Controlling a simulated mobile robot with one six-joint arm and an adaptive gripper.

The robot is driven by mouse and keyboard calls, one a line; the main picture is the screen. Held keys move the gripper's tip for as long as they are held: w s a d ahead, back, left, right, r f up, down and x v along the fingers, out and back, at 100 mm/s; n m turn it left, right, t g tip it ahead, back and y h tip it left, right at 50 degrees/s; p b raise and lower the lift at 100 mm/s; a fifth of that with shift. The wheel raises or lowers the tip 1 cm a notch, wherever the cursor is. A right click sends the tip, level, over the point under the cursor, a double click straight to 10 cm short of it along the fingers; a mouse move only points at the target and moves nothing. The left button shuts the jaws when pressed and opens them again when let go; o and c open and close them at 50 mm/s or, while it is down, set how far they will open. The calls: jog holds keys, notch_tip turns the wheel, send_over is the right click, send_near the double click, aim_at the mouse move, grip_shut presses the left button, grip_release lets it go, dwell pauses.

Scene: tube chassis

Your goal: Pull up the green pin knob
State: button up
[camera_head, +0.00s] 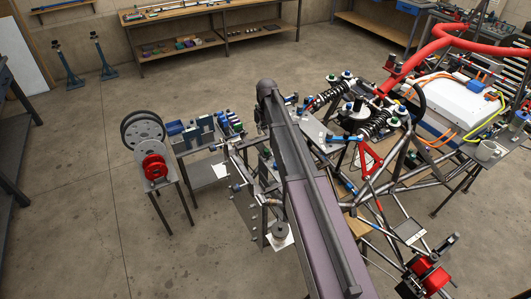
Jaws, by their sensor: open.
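I cannot make out a green pin knob for certain at this size. The tube chassis (395,185) stands at the right, with black coil-over shocks (378,122) and several small blue, white and green fittings around them. My own dark arm link rises from the bottom middle and hides part of the bench behind it. I cannot pick out my gripper; it seems hidden behind this link.
A stand with a wheel disc and red hub (154,166) is at the left. A small table with blue holders (185,132) stands beside my arm. A white box (441,94) sits on the chassis.

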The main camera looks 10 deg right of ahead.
aim_at(267, 150)
jog(key=shift+f+b, duration=5.25)
jog(key=shift+f, duration=0.3)
